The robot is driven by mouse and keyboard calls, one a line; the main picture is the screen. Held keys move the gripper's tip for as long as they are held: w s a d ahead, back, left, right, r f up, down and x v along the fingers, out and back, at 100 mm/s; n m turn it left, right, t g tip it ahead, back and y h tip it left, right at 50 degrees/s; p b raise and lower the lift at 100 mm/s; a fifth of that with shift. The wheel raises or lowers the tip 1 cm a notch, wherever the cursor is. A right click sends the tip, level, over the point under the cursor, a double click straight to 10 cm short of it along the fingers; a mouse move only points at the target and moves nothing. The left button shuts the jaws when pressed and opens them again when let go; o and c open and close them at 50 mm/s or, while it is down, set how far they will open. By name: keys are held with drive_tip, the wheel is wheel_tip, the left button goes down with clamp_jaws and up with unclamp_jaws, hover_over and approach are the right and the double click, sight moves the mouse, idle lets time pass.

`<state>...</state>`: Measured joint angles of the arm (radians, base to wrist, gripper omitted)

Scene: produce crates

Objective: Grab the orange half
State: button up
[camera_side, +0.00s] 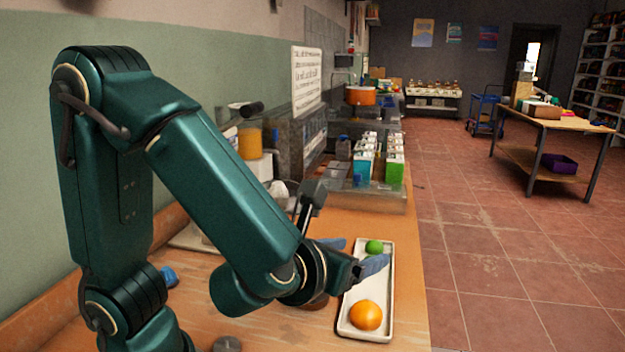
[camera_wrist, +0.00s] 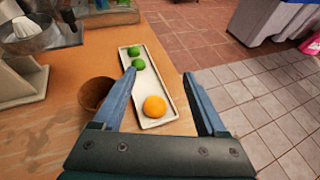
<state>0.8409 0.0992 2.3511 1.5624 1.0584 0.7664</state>
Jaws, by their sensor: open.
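The orange piece (camera_side: 366,315) lies at the near end of a long white tray (camera_side: 376,285); in the wrist view the orange (camera_wrist: 155,106) appears between my fingers. It looks round, and I cannot make out a cut face. Two green limes, one (camera_wrist: 138,64) close behind the other (camera_wrist: 134,50), lie toward the tray's far end; the side view shows one green lime (camera_side: 374,247). My gripper (camera_side: 355,255) is open and empty above the tray, with its blue fingers apart; they also frame the tray in the wrist view (camera_wrist: 158,73).
A brown bowl (camera_wrist: 95,92) stands left of the tray in the wrist view, close to my left finger. Cartons (camera_side: 395,165) stand farther back on the wooden counter. The tray lies near the counter's right edge, with tiled floor beyond.

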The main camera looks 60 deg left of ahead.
approach(363, 312)
drive_tip(key=x, duration=0.5)
drive_tip(key=shift+r, duration=0.1)
drive_tip(key=shift+x, duration=2.6)
drive_tip(key=c, duration=1)
